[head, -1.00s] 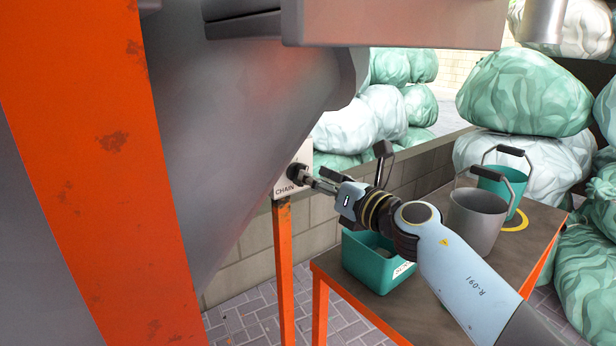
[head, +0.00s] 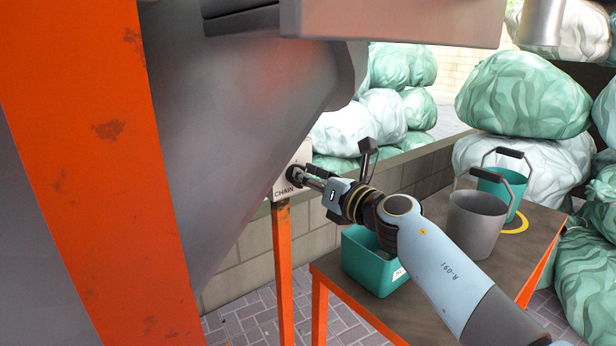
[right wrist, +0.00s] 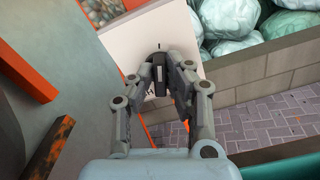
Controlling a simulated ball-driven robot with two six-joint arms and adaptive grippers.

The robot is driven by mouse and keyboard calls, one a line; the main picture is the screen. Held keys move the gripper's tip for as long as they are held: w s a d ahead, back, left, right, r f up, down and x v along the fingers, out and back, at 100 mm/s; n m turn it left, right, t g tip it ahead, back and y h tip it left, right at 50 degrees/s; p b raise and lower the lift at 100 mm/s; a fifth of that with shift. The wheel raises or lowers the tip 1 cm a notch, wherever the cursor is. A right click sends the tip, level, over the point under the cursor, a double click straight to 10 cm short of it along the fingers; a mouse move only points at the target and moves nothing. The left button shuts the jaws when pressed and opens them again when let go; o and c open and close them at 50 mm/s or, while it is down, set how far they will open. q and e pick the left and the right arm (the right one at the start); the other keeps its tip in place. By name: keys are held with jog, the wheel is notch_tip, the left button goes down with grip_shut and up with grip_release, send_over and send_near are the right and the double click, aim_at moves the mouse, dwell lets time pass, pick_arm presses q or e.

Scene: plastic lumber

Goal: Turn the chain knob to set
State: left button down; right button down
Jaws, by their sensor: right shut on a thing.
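The chain knob (head: 295,175) is a dark round knob on a pale panel (head: 283,185) lettered CHAIN. The panel stands on an orange post below the grey hopper. My right gripper (head: 305,177) is at the knob with its fingers closed on it. In the right wrist view the knob (right wrist: 158,60) shows between the two fingertips of my right gripper (right wrist: 160,82), with a small dark mark on the panel (right wrist: 125,48) above it. The lettering there is mostly hidden by the fingers. My left gripper is not in view.
A table (head: 440,238) at the right holds a teal bin (head: 370,265), a grey bucket (head: 475,220) and a teal bucket (head: 515,185). A large orange post (head: 105,150) and the grey hopper (head: 230,120) stand close at the left. Bulging bags (head: 525,95) are piled behind.

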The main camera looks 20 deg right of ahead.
jog(key=shift+w+d+f+m+p, duration=0.15)
jog(key=shift+m+p, duration=1.15)
jog(key=shift+m, duration=1)
jog(key=shift+s+d+f+m+p, duration=0.1)
jog(key=shift+m+p, duration=1.2)
jog(key=shift+m, duration=1)
jog(key=shift+w+d+f+m+p, duration=0.15)
jog(key=shift+m+p, duration=1.15)
jog(key=shift+m, duration=1)
jog(key=shift+s+a, duration=0.1)
jog(key=shift+s, duration=0.05)
jog(key=c, duration=1.3)
grip_release()
jog(key=v, duration=1.2)
